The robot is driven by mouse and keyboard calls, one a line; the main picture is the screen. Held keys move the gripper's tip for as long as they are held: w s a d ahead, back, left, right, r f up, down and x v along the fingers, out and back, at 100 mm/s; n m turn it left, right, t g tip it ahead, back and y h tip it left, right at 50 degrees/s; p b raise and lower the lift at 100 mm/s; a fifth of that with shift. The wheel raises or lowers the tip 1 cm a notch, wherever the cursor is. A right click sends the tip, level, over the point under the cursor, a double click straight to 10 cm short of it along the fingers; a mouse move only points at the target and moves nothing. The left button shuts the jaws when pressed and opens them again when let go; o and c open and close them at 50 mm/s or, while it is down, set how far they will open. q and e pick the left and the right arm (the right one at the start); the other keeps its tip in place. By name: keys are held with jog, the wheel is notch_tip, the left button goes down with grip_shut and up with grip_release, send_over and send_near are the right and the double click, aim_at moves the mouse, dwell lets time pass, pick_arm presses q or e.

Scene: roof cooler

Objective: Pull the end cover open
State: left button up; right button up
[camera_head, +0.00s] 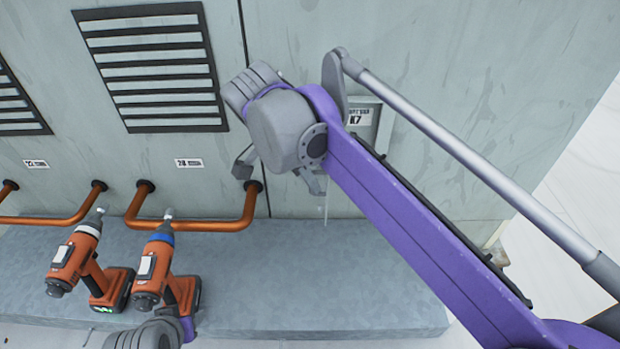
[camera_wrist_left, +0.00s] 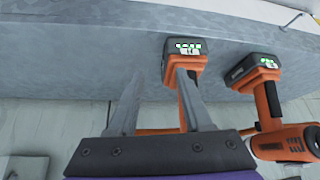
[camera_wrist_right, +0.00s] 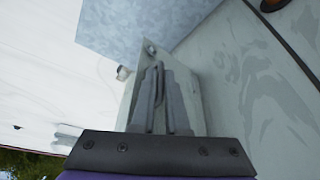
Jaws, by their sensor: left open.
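A pale raised panel labelled K7 (camera_head: 384,128) sits on the grey cabinet wall, partly hidden behind my right arm; I cannot tell if it is the end cover. My right gripper (camera_head: 279,175) is in front of the wall, left of that panel. In the right wrist view my fingers (camera_wrist_right: 163,100) are close together in front of a pale upright panel edge (camera_wrist_right: 128,92); whether they hold anything is unclear. My left gripper (camera_wrist_left: 158,90) is open, close to an orange drill (camera_wrist_left: 185,112) with a lit battery. That drill also shows in the head view (camera_head: 157,270).
A second orange drill (camera_head: 88,265) stands to the left on the grey ledge (camera_head: 320,290). Copper pipes (camera_head: 190,225) run along the wall just above the ledge. Dark louvred vents (camera_head: 150,66) are at upper left. The ledge's right part is clear.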

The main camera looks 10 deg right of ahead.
jog(key=o, duration=0.4)
jog(key=shift+w+d, duration=0.15)
jog(key=shift+w, duration=0.05)
jog(key=shift+o, duration=0.2)
jog(key=shift+s+r, duration=0.1)
jog(key=shift+r, duration=0.05)
jog(key=v, duration=1)
jog(key=shift+r, duration=0.3)
